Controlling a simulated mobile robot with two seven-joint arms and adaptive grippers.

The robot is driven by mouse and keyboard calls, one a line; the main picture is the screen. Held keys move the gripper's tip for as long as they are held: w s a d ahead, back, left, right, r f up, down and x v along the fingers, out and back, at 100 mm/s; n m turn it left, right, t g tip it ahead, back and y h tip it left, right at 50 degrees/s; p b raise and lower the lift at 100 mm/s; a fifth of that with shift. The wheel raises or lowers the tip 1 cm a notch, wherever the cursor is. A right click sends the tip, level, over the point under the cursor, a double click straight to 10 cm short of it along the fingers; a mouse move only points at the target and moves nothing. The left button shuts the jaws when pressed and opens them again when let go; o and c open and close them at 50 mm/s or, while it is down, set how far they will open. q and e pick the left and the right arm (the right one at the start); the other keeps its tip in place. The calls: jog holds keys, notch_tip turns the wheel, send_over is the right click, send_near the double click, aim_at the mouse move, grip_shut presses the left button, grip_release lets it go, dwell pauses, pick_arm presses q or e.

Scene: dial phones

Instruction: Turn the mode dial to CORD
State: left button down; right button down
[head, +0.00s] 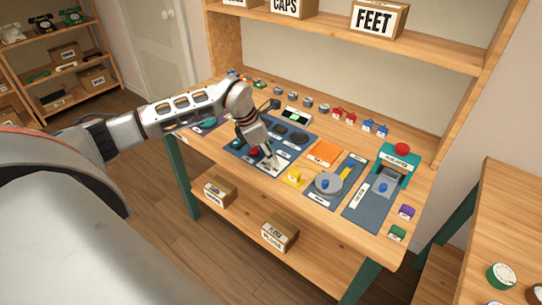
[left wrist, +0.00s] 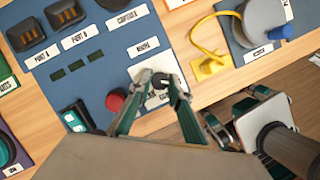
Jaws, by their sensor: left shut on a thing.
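My left gripper (head: 269,158) reaches down onto the blue control panel (left wrist: 97,82). In the left wrist view its fingertips (left wrist: 157,86) are shut around a small dark knob (left wrist: 160,78), the mode dial, on a pale plate. The fingers hide most of the knob and part of the labels around it, so its pointing direction cannot be read. A red button (left wrist: 116,100) sits just left of the fingers. At the lower right of that view is a grey and green gripper-like part (left wrist: 245,112); its jaw state is unclear.
A yellow block with a cord (left wrist: 212,66) lies right of the panel. Black cradles (left wrist: 64,13) and a teal rocker switch (left wrist: 75,116) are on the panel. A grey disc with a blue knob (head: 327,184) and a teal press with a red top (head: 401,150) stand further right.

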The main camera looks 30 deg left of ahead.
pick_arm(q)
jog(key=m, duration=0.2)
jog(key=m+g+h, duration=0.1)
jog(key=m, duration=0.2)
jog(key=shift+w+a+r+m+g, duration=0.1)
jog(key=shift+w+a+m+g, duration=0.05)
jog(key=shift+w+m+g, duration=0.15)
jog(key=m+g, duration=0.1)
jog(key=m, duration=0.1)
jog(key=m+g, duration=0.1)
jog(key=m, duration=0.1)
jog(key=shift+m+h, duration=0.4)
dwell(0.3)
jog(key=c, duration=1.8)
grip_release()
jog(key=shift+c, duration=0.2)
jog(key=v, duration=1.1)
jog(key=shift+r, duration=0.4)
